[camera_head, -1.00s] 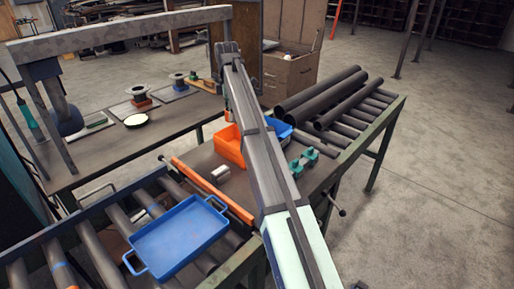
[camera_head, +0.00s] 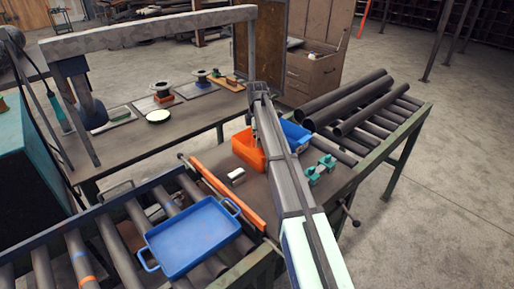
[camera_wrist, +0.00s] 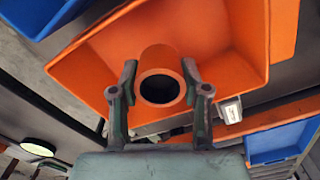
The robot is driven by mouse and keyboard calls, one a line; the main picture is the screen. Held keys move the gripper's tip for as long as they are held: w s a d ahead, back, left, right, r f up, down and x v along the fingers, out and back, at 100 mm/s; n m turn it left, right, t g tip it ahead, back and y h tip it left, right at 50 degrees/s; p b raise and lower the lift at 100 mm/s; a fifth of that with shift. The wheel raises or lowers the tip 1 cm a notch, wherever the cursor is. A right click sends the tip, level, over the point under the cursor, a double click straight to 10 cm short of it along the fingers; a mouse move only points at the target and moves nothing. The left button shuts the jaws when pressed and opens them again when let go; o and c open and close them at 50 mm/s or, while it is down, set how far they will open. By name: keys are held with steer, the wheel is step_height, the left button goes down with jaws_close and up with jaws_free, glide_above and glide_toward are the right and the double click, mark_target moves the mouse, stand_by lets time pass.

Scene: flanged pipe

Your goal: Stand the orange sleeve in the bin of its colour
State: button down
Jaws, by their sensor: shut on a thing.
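The orange sleeve (camera_wrist: 160,60) is a short open tube. In the wrist view it stands between the two fingers of my gripper (camera_wrist: 160,78), which is shut on it, with its dark round opening facing the camera. The sleeve is over the orange bin (camera_wrist: 95,65), within its outline; I cannot tell whether its far end touches the bin floor. In the head view the orange bin (camera_head: 243,147) sits on the bench, partly covered by my arm. My fingers and the sleeve cannot be made out clearly there.
A blue bin (camera_head: 297,136) stands beside the orange one. A small pale block (camera_head: 237,176), green fittings (camera_head: 320,168) and an orange bar (camera_head: 228,193) are nearby. A blue tray (camera_head: 195,238) rests on the rollers. Dark pipes (camera_head: 350,105) lie behind.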

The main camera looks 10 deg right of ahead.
steer(key=shift+f+p, duration=0.65)
steer(key=shift+f, duration=2.2)
steer(key=c, duration=0.6)
jaws_free()
steer(key=shift+f, duration=0.1)
steer(key=shift+o, duration=0.2)
step_height(320, 180, up, 12)
steer(key=b, duration=0.3)
